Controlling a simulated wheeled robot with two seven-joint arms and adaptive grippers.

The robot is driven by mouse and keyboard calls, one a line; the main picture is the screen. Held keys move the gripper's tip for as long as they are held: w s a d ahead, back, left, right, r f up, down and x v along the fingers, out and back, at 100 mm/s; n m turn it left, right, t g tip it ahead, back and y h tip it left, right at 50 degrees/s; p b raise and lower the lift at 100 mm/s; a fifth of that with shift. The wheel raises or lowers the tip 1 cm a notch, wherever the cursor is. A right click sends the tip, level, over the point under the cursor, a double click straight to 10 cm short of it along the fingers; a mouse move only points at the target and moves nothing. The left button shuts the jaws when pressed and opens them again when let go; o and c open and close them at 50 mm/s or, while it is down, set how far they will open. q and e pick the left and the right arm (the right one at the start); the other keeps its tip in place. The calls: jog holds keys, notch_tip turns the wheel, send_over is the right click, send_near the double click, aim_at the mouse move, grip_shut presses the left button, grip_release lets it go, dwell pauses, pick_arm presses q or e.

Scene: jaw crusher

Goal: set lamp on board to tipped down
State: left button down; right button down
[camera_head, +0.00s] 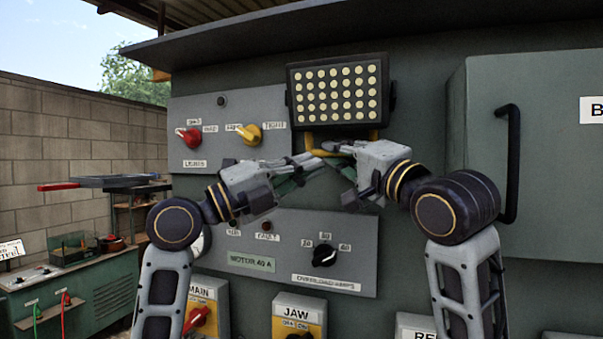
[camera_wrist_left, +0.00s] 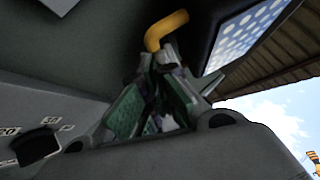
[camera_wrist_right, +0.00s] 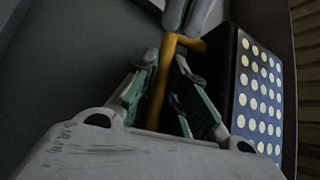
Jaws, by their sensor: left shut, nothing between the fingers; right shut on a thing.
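The lamp (camera_head: 340,92) is a dark rectangular panel with rows of pale round LEDs, on a yellow bracket (camera_head: 309,141) on the green board. Its face points outward in the head view. It also shows in the left wrist view (camera_wrist_left: 236,38) and the right wrist view (camera_wrist_right: 259,95). My right gripper (camera_head: 335,149) is shut on the yellow bracket, whose bar (camera_wrist_right: 160,85) runs between its fingers in the right wrist view. My left gripper (camera_head: 318,158) is shut and empty just below the lamp, close beside the right fingertips. The overlapping fingers hide part of the bracket.
A light panel (camera_head: 228,125) with red and yellow knobs is left of the lamp. A panel with a black dial (camera_head: 324,256) lies below my grippers. A cabinet with a black handle (camera_head: 509,165) juts out at right. A ledge (camera_head: 300,28) overhangs the lamp.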

pick_arm(q)
jog(key=shift+w+d+r, duration=0.1)
jog(key=shift+w+r, duration=0.05)
jog(key=shift+w, duration=0.05)
jog(key=shift+w, duration=0.1)
dwell(0.4)
pick_arm(e)
jog(key=shift+a, duration=0.25)
pick_arm(q)
jog(key=shift+w+r, duration=0.15)
jog(key=shift+w, duration=0.6)
pick_arm(e)
jog(key=shift+s, duration=0.1)
jog(key=c, duration=1.7)
grip_release()
jog(key=shift+d, duration=0.1)
jog(key=shift+o, duration=1.2)
pick_arm(q)
jog(key=shift+d, duration=0.2)
pick_arm(e)
jog(key=shift+d, duration=0.1)
